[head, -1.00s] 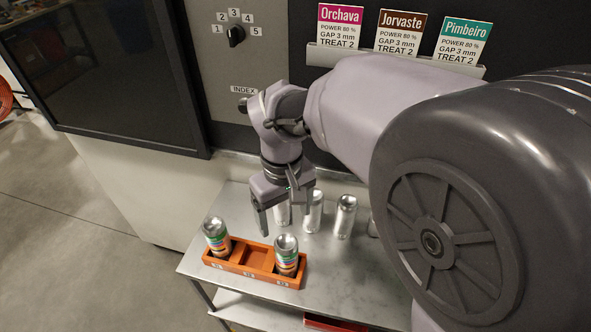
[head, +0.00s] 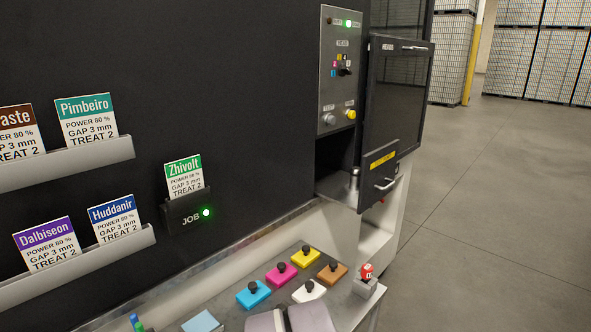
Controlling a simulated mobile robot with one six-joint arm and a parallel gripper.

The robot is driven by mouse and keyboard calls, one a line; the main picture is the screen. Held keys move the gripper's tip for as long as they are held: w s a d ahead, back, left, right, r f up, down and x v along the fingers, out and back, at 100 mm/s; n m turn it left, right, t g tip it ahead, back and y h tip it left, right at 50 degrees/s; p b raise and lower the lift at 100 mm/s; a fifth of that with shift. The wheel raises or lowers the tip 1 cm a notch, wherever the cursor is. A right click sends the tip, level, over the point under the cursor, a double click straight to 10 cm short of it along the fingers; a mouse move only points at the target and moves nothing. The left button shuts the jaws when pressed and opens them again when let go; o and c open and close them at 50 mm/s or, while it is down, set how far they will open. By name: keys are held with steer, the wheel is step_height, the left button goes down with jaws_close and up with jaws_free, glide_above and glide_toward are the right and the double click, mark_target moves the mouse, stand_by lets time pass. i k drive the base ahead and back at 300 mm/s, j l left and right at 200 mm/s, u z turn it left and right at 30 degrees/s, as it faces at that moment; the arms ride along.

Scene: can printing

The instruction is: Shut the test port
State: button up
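At the right end of the black machine, a low dark door (head: 381,172) with a yellow label and a silver handle stands out from the front, open. The label is too small to read, but this looks like the test port. A silver can-like cylinder (head: 354,180) shows in the opening behind it, partly hidden. Above it, a larger dark windowed door (head: 398,95) also stands out at an angle.
A grey control panel (head: 342,70) with a green light and knobs is left of the doors. A lit job holder carries the Zhivolt card (head: 184,178). Floor at right is clear.

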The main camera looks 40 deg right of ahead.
mark_target(357, 191)
steer(key=z, duration=1.85)
steer(key=i+l+u, duration=0.75)
steer(key=k+l, duration=0.05)
steer(key=l, duration=0.05)
